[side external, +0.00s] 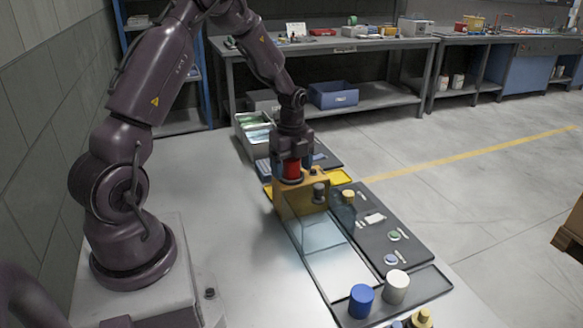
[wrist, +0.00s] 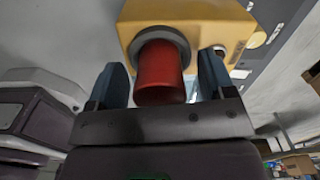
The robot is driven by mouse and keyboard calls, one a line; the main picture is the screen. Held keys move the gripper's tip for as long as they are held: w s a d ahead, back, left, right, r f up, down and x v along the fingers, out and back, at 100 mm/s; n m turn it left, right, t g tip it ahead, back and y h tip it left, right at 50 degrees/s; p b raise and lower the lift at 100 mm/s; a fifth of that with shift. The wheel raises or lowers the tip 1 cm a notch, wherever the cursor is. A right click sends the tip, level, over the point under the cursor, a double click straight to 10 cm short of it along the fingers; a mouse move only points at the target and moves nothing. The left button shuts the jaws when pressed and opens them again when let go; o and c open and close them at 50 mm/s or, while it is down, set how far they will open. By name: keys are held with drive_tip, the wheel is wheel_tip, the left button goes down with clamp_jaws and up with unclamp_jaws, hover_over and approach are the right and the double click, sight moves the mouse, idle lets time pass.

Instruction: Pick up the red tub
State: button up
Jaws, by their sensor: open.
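The red tub (side external: 292,169) stands upright on top of a yellow-orange hood (side external: 301,196), at its left end, in the side external view. In the wrist view the red tub (wrist: 161,72) sits in a dark ring on the yellow hood (wrist: 190,22). My gripper (side external: 292,158) is above the tub and points down. In the wrist view the fingers of my gripper (wrist: 162,82) are apart, one on each side of the tub. A gap shows at the right finger; contact at the left finger is hard to tell.
A dark knob (side external: 319,192) is on the hood, right of the tub. A blue tub (side external: 361,300) and a white tub (side external: 396,286) stand on a dark tray in front. Dark mats (side external: 398,222) with small items lie to the right. The pale table left of the hood is clear.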

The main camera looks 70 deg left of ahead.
drive_tip(key=shift+c, duration=0.4)
drive_tip(key=c, duration=1)
drive_tip(key=shift+o, duration=0.2)
